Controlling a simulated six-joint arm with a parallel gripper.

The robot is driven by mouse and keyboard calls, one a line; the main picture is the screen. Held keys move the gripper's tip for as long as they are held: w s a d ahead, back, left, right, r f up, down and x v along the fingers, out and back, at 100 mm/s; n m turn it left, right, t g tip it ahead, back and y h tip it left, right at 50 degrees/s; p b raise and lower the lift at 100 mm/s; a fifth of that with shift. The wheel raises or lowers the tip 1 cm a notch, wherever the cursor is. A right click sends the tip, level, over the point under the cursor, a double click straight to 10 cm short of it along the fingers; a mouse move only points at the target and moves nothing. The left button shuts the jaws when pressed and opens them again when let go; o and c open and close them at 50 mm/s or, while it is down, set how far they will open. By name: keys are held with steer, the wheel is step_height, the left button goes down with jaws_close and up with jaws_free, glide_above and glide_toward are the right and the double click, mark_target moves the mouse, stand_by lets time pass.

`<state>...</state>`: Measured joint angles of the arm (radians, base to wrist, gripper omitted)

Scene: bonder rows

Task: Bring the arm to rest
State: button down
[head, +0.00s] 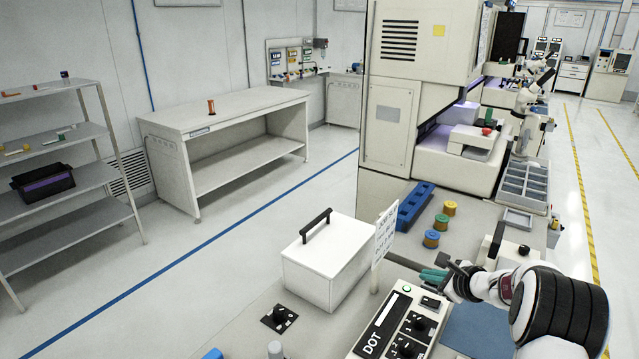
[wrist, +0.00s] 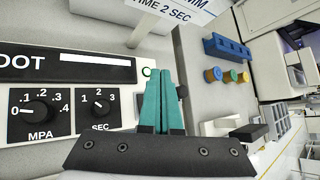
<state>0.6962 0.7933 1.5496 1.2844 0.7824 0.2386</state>
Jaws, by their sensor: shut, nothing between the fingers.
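My gripper (head: 434,274) is in the lower right of the head view, low over the bench beside the DOT control box. Its teal fingers (wrist: 163,105) fill the middle of the wrist view, shut together with nothing between them. The control box (head: 395,325) has two dials, marked MPA (wrist: 40,112) and SEC (wrist: 98,107) in the wrist view. A white sign (head: 384,233) stands behind the box, and its lower edge shows at the top of the wrist view. Whether the fingers touch the box cannot be told.
A white lidded case (head: 328,262) with a black handle stands left of the sign. A blue rack (head: 415,205) and several coloured spools (head: 431,239) are behind my gripper. A large machine (head: 415,95) rises beyond. Left are an empty-looking floor, a table (head: 225,116) and shelves (head: 60,183).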

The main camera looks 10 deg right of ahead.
steer(key=s+a+r+n+g+y, duration=0.1)
steer(key=s+a+r+n, duration=0.2)
steer(key=a, duration=0.4)
steer(key=s+a+r+n+g+y, duration=0.2)
steer(key=s+a+r+n, duration=0.1)
steer(key=a, duration=0.4)
steer(key=s+a+r+n+g+y, duration=0.1)
steer(key=s+a+r+n, duration=0.25)
steer(key=a, duration=0.45)
steer(key=s+a+r+n+g, duration=0.1)
steer(key=s+a+n+g, duration=0.45)
steer(key=s, duration=0.75)
steer(key=s+a+f+n+h, duration=0.1)
steer(key=s+n+h, duration=0.1)
steer(key=s, duration=0.7)
steer(key=s+a+f+n+g+h, duration=0.1)
steer(key=s+n, duration=0.3)
steer(key=s, duration=0.4)
steer(key=shift+s+f+h, duration=0.35)
steer(key=shift+f+h, duration=0.15)
steer(key=shift+f, duration=0.05)
